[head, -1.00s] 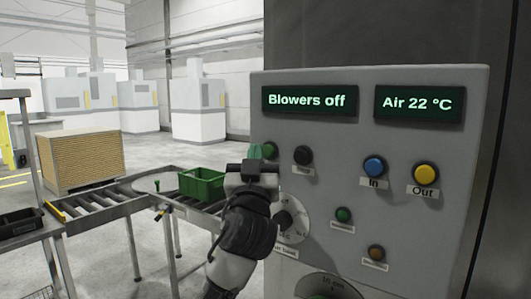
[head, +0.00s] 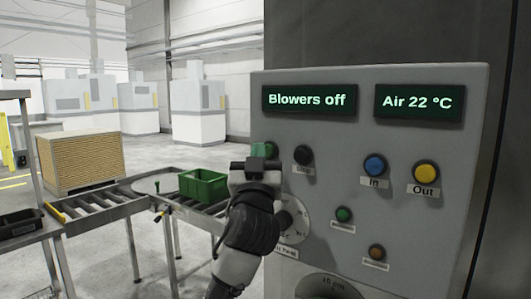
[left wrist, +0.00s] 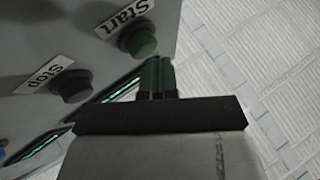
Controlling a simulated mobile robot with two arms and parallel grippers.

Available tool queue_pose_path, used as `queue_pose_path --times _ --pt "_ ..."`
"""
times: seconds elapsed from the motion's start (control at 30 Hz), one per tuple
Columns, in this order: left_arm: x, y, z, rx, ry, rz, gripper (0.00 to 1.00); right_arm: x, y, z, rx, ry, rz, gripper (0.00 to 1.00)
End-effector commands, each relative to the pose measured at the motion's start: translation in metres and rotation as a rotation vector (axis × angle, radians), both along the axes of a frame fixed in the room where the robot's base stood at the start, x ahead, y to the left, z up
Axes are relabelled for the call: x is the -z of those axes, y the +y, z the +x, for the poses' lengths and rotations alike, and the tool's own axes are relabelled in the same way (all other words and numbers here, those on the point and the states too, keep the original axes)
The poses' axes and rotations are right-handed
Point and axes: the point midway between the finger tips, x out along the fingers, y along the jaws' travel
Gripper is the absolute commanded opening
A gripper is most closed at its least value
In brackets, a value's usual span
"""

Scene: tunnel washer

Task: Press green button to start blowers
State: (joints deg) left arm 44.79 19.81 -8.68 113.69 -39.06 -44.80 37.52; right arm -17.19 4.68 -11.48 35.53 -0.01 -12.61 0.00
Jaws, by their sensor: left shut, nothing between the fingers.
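The grey control panel (head: 320,170) fills the right of the head view. Its display (head: 310,101) reads "Blowers off". The black Stop button (head: 303,155) is just right of the gripper. My right gripper is not in view.
The panel also has a blue In button (head: 374,166), a yellow Out button (head: 426,172), a small green button (head: 343,215), an amber button (head: 376,252) and a dial (head: 292,220). A roller conveyor with a green crate (head: 204,186) stands to the left.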

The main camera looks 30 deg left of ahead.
Motion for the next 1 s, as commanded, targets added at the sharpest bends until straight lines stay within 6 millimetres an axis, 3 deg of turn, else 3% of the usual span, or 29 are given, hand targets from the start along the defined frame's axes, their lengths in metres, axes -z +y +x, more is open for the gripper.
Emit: queue_pose_path --times 1.0 --pt "0.0001 -0.0005 0.0093 0.0 0.001 0.0 0.0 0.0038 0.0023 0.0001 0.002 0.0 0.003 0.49"
